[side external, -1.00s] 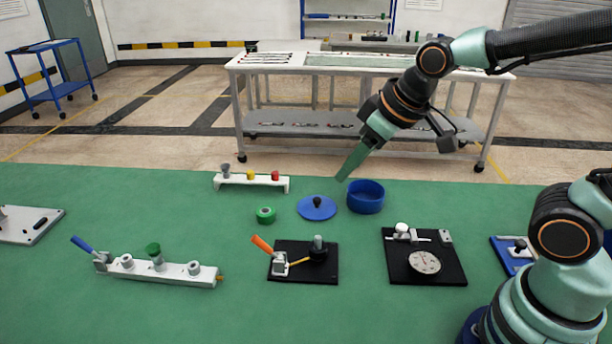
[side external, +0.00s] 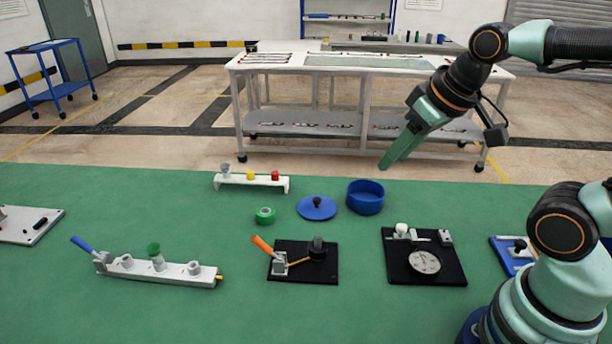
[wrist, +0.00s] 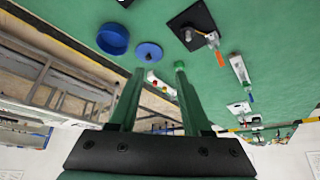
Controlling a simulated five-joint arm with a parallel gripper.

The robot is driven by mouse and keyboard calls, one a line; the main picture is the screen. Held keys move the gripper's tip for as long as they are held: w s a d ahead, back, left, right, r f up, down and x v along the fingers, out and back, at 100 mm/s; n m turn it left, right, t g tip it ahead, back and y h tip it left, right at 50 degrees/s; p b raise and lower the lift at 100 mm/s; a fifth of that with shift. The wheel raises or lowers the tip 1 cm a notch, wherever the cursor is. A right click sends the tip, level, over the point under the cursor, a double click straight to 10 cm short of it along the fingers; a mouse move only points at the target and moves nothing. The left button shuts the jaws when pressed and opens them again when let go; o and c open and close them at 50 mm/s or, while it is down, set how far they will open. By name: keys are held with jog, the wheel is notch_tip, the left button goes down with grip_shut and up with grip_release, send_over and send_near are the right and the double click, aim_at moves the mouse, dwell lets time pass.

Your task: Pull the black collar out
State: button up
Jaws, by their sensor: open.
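The black collar (side external: 318,253) sits around the foot of a grey upright post (side external: 318,241) on a black plate (side external: 290,273). A toggle clamp with an orange handle (side external: 261,244) stands on the same plate, to the left of the collar, and a thin yellowish rod runs between them. The plate also shows in the wrist view (wrist: 205,15), upside down at the top, with the orange handle (wrist: 219,60) below it. My gripper (side external: 384,166) is up and away from the plate, above the far side of the green table. It is open with nothing between its fingers (wrist: 159,70).
A blue bowl (side external: 365,200) and a blue lid with a black knob (side external: 318,211) lie behind the plate. A green ring (side external: 265,215), a white peg rack (side external: 250,182), a white clamp bar (side external: 170,273) and a dial gauge plate (side external: 440,270) surround it. Green table in front is clear.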

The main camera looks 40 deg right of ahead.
jog(key=o, duration=0.6)
jog(key=shift+w, duration=0.1)
jog(key=shift+o, duration=0.2)
jog(key=m+g, duration=0.6)
jog(key=m, duration=1)
send_over(319, 236)
notch_tip(319, 236, down, 11)
notch_tip(319, 236, down, 12)
jog(key=shift+r, duration=0.1)
grip_shut()
